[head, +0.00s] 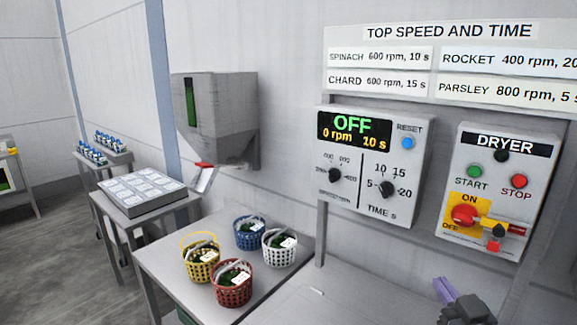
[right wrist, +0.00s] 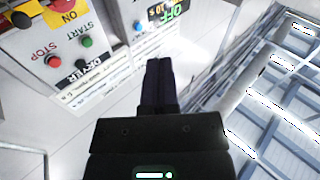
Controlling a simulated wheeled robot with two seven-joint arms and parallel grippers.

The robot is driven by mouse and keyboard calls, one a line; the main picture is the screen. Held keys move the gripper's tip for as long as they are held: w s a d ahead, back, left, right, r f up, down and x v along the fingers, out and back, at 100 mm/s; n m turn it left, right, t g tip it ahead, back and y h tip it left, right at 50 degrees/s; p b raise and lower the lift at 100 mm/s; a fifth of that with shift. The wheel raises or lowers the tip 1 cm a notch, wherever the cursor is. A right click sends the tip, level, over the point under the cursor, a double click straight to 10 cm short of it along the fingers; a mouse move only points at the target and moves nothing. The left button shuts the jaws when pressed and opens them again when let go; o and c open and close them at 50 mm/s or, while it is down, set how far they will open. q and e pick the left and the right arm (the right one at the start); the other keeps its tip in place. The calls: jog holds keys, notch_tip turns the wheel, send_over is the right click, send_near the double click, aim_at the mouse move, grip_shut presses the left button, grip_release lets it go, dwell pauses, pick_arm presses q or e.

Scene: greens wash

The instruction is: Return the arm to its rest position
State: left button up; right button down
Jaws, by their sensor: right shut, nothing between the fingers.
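My right gripper (head: 447,291) shows at the bottom right of the head view, below the dryer panel and apart from it. In the right wrist view my right gripper (right wrist: 157,64) has its dark fingers together, with nothing between them. The dryer box (head: 506,190) has a green START button (head: 474,172), a red STOP button (head: 519,181) and a red rotary switch (head: 464,215) on a yellow plate. The control box (head: 372,165) reads OFF, 0 rpm, 10 s. The dryer box (right wrist: 55,42) also shows upside down in the right wrist view. My left gripper is out of view.
A steel table (head: 158,262) holds yellow (head: 201,262), blue (head: 250,232), white (head: 279,247) and red (head: 232,284) baskets with greens. A grey dispenser (head: 214,115) hangs on the wall. A side table (head: 150,209) bears a tray (head: 139,202). The surface below the panels looks mostly clear.

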jog(key=s+a+f+n+g, duration=0.1)
jog(key=s+a+f+g, duration=1)
jog(key=s+f, duration=0.4)
jog(key=s+a+f+g+h, duration=0.15)
jog(key=s+g, duration=0.35)
jog(key=s, duration=0.5)
jog(key=s+f+g+b, duration=0.3)
jog(key=f+b, duration=0.7)
jog(key=f, duration=2.1)
jog(key=s+d+f+b, duration=0.3)
jog(key=s+f+b, duration=0.2)
jog(key=s+f, duration=0.8)
jog(key=shift+d+f+b, duration=0.25)
jog(key=shift+f+b, duration=0.15)
jog(key=shift+f, duration=0.25)
